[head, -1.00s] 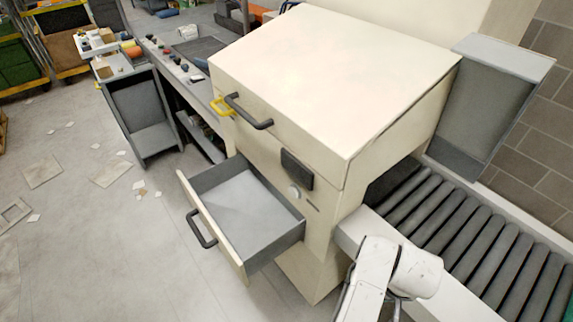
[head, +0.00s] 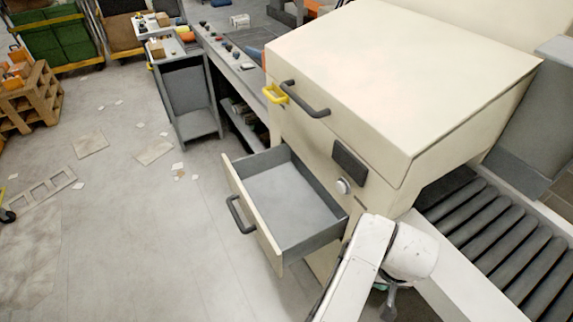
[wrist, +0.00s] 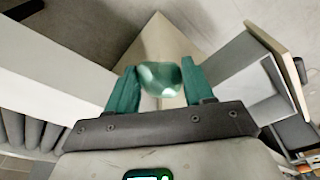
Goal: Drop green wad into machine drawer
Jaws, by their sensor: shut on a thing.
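In the head view the gripper is mostly hidden below my arm, with a bit of green (head: 380,286) at the lower edge. The machine drawer (head: 262,240) is pulled open from the cream machine (head: 400,90) and its grey inside looks empty. The drawer (wrist: 285,75) also shows at the right of the wrist view, to the side of the held wad and apart from it.
A roller conveyor (head: 500,250) runs out of the machine's right side. A grey workbench (head: 235,65) with small items stands behind left, beside a grey cart (head: 187,95). Floor left of the drawer is mostly clear.

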